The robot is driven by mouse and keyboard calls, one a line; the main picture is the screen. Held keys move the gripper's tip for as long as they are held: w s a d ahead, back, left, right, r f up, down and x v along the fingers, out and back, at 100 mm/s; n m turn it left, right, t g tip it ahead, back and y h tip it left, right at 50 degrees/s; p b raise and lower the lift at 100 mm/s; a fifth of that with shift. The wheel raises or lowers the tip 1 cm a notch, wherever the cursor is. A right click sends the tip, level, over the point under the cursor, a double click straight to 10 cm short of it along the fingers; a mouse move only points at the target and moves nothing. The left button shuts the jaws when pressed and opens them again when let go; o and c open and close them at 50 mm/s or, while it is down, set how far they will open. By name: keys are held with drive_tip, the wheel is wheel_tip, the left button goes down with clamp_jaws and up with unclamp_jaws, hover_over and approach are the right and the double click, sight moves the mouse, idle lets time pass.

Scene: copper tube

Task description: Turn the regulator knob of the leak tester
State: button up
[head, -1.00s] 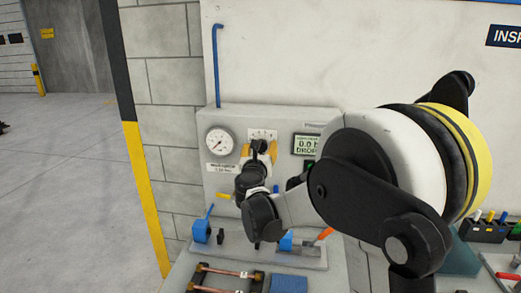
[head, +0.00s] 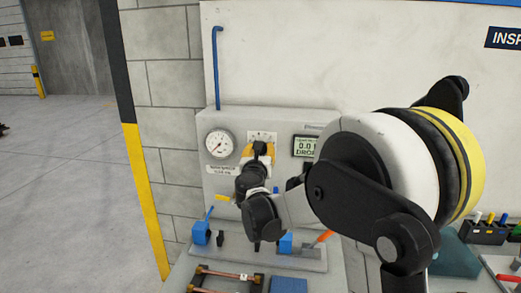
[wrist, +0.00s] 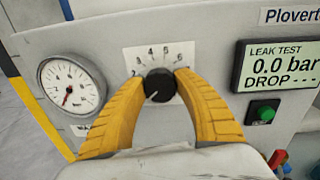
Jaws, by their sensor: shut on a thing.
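The regulator knob (wrist: 160,86) is black and round, with a pale pointer mark at its lower left in the wrist view. It sits on the grey front of the leak tester (wrist: 225,25), below a white scale plate (wrist: 160,55) with numbers. My gripper (wrist: 160,79) has its two yellow fingers shut on the knob, one on each side. In the head view my gripper (head: 258,151) is at the tester panel under the scale plate, and my wrist hides most of the knob.
A round gauge (wrist: 69,85) is left of the knob, with its needle toward the lower left. A display (wrist: 277,66) reads 0.0 bar, with a green button (wrist: 262,112) below.

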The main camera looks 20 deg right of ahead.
drive_tip(key=m, duration=0.5)
drive_tip(key=shift+h, duration=0.3)
drive_tip(key=m, duration=0.5)
drive_tip(key=shift+m+b, duration=0.3)
drive_tip(key=shift+m, duration=0.1)
drive_tip(key=m, duration=0.4)
drive_tip(key=shift+f+m+h, duration=0.1)
drive_tip(key=shift+m+h, duration=0.2)
drive_tip(key=shift+h, duration=0.1)
drive_tip(key=m, duration=0.5)
drive_tip(key=shift+m, duration=0.4)
drive_tip(key=m, duration=0.5)
drive_tip(key=shift+m+h, duration=0.3)
drive_tip(key=shift+m, duration=0.1)
drive_tip(key=m+g, duration=0.1)
drive_tip(key=m, duration=0.4)
drive_tip(key=shift+m+p, duration=0.3)
drive_tip(key=m, duration=0.5)
drive_tip(key=shift+a, duration=0.1)
drive_tip(key=m, duration=0.4)
drive_tip(key=shift+m+p, duration=0.3)
drive_tip(key=shift+p, duration=0.1)
